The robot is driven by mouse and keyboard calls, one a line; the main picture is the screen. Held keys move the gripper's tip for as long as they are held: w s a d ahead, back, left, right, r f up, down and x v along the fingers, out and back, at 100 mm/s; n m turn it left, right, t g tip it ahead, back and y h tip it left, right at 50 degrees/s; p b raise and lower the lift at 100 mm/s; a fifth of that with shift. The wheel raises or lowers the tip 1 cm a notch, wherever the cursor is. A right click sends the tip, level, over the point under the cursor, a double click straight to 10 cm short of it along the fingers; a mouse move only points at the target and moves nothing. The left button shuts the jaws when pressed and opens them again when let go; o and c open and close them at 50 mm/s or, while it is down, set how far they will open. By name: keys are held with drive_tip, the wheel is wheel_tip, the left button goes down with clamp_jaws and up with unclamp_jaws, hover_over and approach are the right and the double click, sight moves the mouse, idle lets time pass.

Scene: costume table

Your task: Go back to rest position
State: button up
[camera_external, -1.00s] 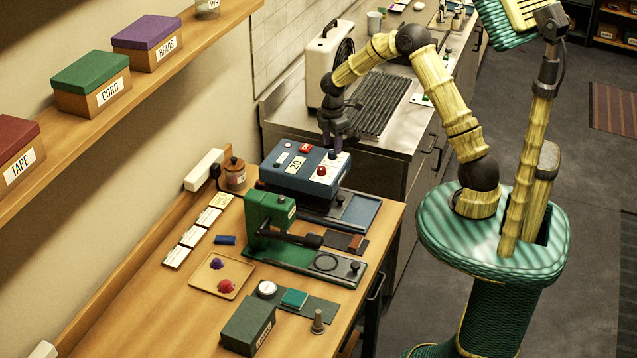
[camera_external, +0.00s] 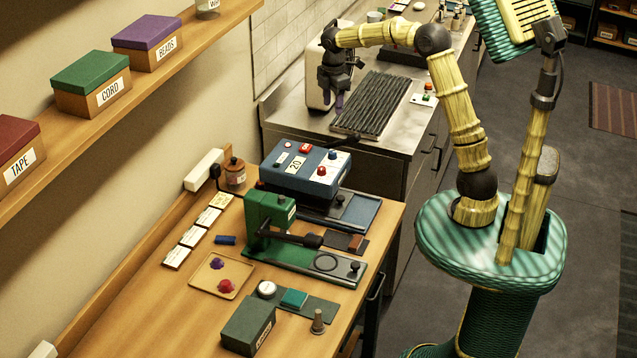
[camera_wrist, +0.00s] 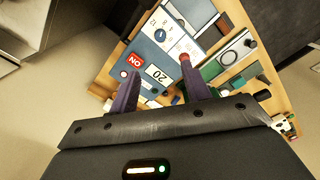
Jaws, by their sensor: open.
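My gripper (camera_external: 337,100) hangs fingers down, empty, in the air in front of the cream appliance at the back counter. In the wrist view its two purple fingers (camera_wrist: 160,92) stand apart with nothing between them. The blue machine (camera_external: 305,168) with red and white buttons and a "20" display sits on the wooden table below and nearer the viewer. It also shows beyond the fingertips in the wrist view (camera_wrist: 165,42). My gripper is clear of it.
The green press (camera_external: 268,212) stands in front of the blue machine. A wooden tray (camera_external: 236,290), a dark green box (camera_external: 248,325) and small parts lie on the table (camera_external: 130,310). The steel counter (camera_external: 385,145) holds a dark ribbed mat (camera_external: 372,103). A shelf (camera_external: 190,40) with boxes runs along the wall.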

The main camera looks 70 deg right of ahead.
idle(0.3)
drive_tip(key=s+a+f+m+t, duration=0.1)
drive_tip(key=s+a+f+m, duration=0.3)
drive_tip(key=s+a, duration=0.4)
drive_tip(key=s+a+f+m+t, duration=0.1)
drive_tip(key=s+a+f+m, duration=0.4)
drive_tip(key=s+a+m, duration=0.2)
drive_tip(key=s+a, duration=0.2)
drive_tip(key=s, duration=0.2)
drive_tip(key=shift+s+t, duration=0.25)
drive_tip(key=shift+t, duration=0.05)
drive_tip(key=shift+f, duration=0.1)
idle(0.3)
drive_tip(key=s+b+x, duration=0.1)
drive_tip(key=b+x, duration=0.6)
drive_tip(key=b, duration=0.1)
drive_tip(key=s+b+x, duration=0.2)
drive_tip(key=b+x, duration=0.6)
drive_tip(key=shift+s+f, duration=0.2)
drive_tip(key=shift+f, duration=0.5)
drive_tip(key=shift+r, duration=0.1)
